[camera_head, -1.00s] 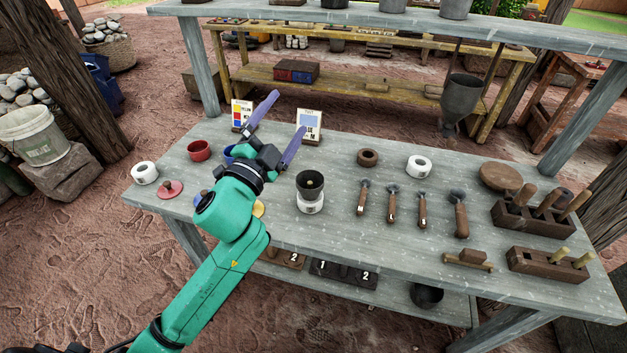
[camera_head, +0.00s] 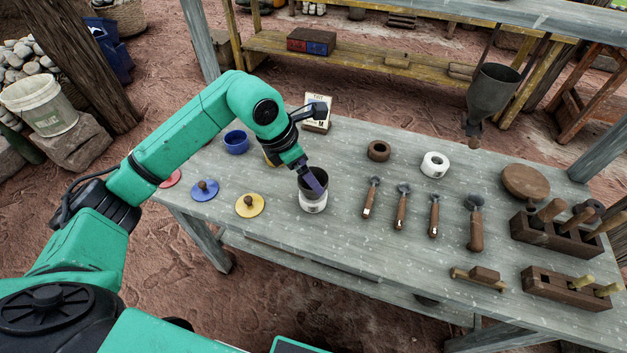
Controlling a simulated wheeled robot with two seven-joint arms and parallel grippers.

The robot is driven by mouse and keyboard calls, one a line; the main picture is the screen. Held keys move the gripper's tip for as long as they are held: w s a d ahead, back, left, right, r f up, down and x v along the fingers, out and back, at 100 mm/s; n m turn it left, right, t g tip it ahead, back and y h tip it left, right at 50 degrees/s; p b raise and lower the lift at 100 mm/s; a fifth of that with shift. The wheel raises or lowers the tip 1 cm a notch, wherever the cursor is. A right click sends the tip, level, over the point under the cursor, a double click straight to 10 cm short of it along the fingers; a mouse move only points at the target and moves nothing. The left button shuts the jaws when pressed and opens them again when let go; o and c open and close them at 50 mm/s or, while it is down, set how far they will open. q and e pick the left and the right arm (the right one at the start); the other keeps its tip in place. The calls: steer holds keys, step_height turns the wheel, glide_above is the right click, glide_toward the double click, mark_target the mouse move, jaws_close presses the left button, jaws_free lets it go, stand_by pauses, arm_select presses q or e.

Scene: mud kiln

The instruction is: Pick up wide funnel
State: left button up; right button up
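A dark, wide-mouthed funnel-like cup (camera_head: 321,190) sits upright in a white ring-shaped holder (camera_head: 313,205) near the middle of the grey table; I take it for the wide funnel. My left gripper (camera_head: 317,185) points down at it from above, with a purple finger over its mouth and rim. The fingers overlap in this view, so I cannot tell whether they are apart or closed on the rim. A larger grey funnel-shaped hopper (camera_head: 493,97) hangs at the back right. My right gripper is not in view.
A blue cup (camera_head: 236,142), a blue lid (camera_head: 204,190) and a yellow lid (camera_head: 249,205) are left of the holder. Brown (camera_head: 378,151) and white (camera_head: 434,164) rings, several hand tools and wooden racks (camera_head: 555,235) stand right.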

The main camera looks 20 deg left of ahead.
arm_select(q)
steer(key=p+x, duration=0.2)
steer(key=x, duration=0.4)
steer(key=shift+w+d+f, duration=0.1)
steer(key=shift+w+f, duration=0.1)
steer(key=shift+f, duration=0.05)
steer(key=shift+w+f, duration=0.1)
steer(key=shift+f, duration=0.15)
steer(key=c, duration=0.7)
steer(key=shift+o, duration=0.3)
steer(key=shift+r, duration=0.1)
